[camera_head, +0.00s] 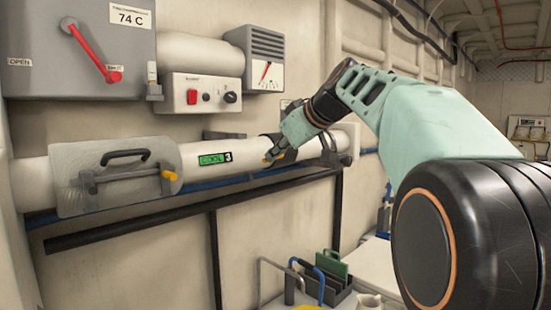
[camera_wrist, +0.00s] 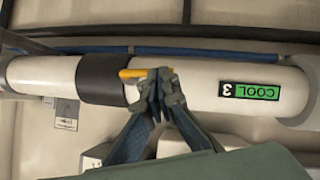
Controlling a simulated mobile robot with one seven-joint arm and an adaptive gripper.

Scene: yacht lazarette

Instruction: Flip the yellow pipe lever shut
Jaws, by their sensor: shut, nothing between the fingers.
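The white pipe (camera_head: 205,156) runs along the wall and carries a green "COOL 3" label; the label appears upside down in the wrist view. A short yellow lever (camera_wrist: 132,73) lies across the pipe beside a black collar (camera_wrist: 103,80). In the head view only a small yellow tip (camera_head: 267,157) shows below my gripper. My gripper (camera_wrist: 157,78) is shut and empty, its fingertips at the right end of the yellow lever in the wrist view. They hide part of the lever, and I cannot tell whether they touch it. My gripper (camera_head: 283,147) also shows in the head view.
A grey clamp plate (camera_head: 92,160) with a black handle and another yellow tip (camera_head: 169,175) covers the pipe at left. A grey box with a red lever (camera_head: 90,50) and a switch panel (camera_head: 202,94) are above. A black rail (camera_head: 130,227) runs below.

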